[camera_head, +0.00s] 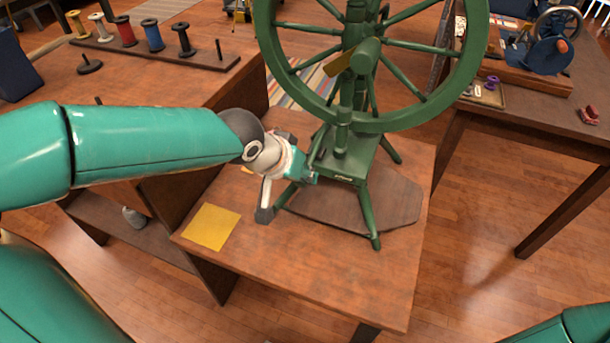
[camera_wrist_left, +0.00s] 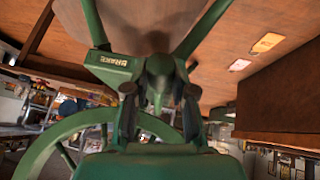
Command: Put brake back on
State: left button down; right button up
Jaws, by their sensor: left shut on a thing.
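A green spinning wheel (camera_head: 352,165) stands upright on a dark mat (camera_head: 398,205) on a small wooden table. In the left wrist view its green base carries a BRAKE label (camera_wrist_left: 113,61). My left gripper (camera_head: 288,195) is low at the left side of the wheel's base, beside a front leg. In the left wrist view its two dark fingers (camera_wrist_left: 160,108) close around a green part beside the label, which looks like the brake lever (camera_wrist_left: 160,68). The fingers hide much of that part. My right gripper is out of view.
A yellow card (camera_head: 211,227) lies on the small table at the left. A rack with several spools (camera_head: 153,38) stands on the bench behind. A bench with a blue hand-cranked device (camera_head: 546,58) is at the right. The small table's front is clear.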

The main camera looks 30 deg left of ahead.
pick_arm(q)
jog(key=shift+f, duration=0.1)
jog(key=c, duration=0.9)
grip_release()
jog(key=shift+c, duration=0.2)
jog(key=shift+s+r, duration=0.15)
jog(key=shift+r, duration=0.15)
jog(key=v, duration=1.1)
jog(key=shift+s+a+r, duration=0.1)
jog(key=shift+s+a, duration=0.05)
